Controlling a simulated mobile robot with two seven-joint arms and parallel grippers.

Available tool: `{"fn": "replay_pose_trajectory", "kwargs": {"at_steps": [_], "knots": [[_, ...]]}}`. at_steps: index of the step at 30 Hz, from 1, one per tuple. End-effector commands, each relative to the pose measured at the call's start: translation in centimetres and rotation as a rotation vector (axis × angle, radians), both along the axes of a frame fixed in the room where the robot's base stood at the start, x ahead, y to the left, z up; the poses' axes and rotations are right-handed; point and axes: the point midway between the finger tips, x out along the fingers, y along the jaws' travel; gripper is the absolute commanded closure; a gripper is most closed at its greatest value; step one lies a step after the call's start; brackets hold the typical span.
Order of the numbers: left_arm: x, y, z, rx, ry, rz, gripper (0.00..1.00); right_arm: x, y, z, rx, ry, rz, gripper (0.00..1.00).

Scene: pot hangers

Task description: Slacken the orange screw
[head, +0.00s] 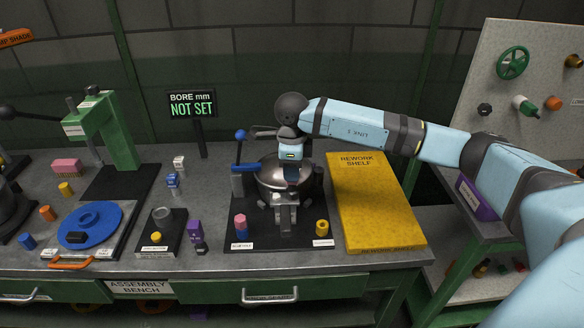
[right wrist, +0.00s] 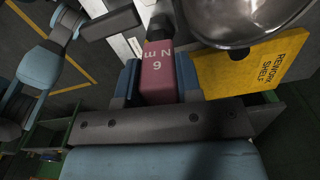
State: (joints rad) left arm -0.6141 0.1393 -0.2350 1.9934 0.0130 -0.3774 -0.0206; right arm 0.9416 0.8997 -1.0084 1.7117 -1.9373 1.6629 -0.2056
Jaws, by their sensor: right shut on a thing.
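My right gripper (head: 291,178) reaches down over the black fixture board and hides part of the steel bowl (head: 268,176). In the right wrist view its blue fingers (right wrist: 158,88) are shut on a maroon tool handle (right wrist: 158,68) marked "6 Nm". The tool's far end runs out toward the top of that view, and its tip cannot be made out. The steel bowl (right wrist: 240,18) is close beside it. I cannot make out an orange screw on the fixture; the gripper and bowl cover part of it.
A pink-topped blue driver (head: 240,226) and a yellow one (head: 321,228) stand at the board's front. A blue-handled lever (head: 240,150) rises at its left. The yellow rework shelf (head: 375,205) on the right is clear. The sign (head: 191,104) reads "NOT SET".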

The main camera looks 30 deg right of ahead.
Motion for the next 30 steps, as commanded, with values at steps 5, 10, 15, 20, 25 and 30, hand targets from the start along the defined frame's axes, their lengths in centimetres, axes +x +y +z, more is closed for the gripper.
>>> {"fn": "replay_pose_trajectory", "kwargs": {"at_steps": [5, 10, 15, 20, 25, 30], "knots": [[0.01, 0.01, -0.41, 0.0, 0.0, 0.0, 0.57, 0.01, 0.01, -0.54, 0.0, 0.0, 0.0, 1.0], [0.01, 0.02, -0.52, 0.0, 0.0, 0.0, 0.57, 0.01, 0.01, -0.73, 0.0, 0.0, 0.0, 1.0], [0.01, 0.03, -0.48, 0.001, 0.0, 0.001, 0.57, 0.01, 0.01, -0.69, 0.0, 0.0, 0.0, 1.0], [0.0, 0.12, -0.45, 0.002, -0.002, 0.001, 0.57, 0.01, 0.0, -0.67, -0.001, -0.001, 0.035, 1.0], [0.0, 0.07, -0.48, 0.001, -0.001, 0.0, 0.57, 0.01, -0.06, -0.65, -0.001, 0.0, 0.27, 1.0], [0.0, 0.04, -0.49, 0.001, 0.0, -0.001, 0.57, 0.03, -0.05, -0.63, -0.001, -0.002, 0.54, 1.0]]}}
